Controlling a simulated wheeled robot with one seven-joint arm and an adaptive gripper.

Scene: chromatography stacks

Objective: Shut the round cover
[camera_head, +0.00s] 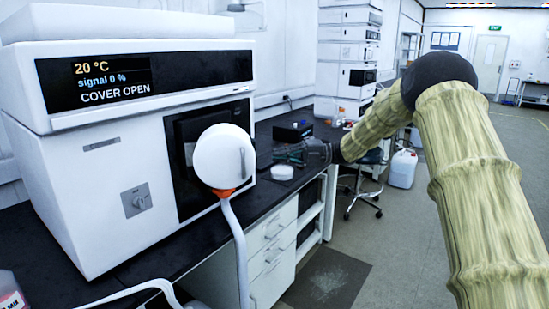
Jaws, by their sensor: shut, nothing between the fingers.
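A white instrument (75,160) stands on the dark bench at the left. Its display (112,79) reads "20 °C", "signal 0 %" and "COVER OPEN". The round cover (218,156) is a white disc with a grip bar near its right edge. It stands out in front of the dark recessed panel (185,135) on the instrument's right side and hides part of it. My gripper (284,154) is dark and shut, with nothing in it. In the picture it is right of the cover, apart from it, over the bench.
An orange fitting (224,193) and a white hose (238,245) hang below the cover. A small white round piece (282,172) and a dark box (293,131) are on the bench. Stacked white units (347,50) stand behind. A stool (360,190) and a white canister (402,168) are on the floor.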

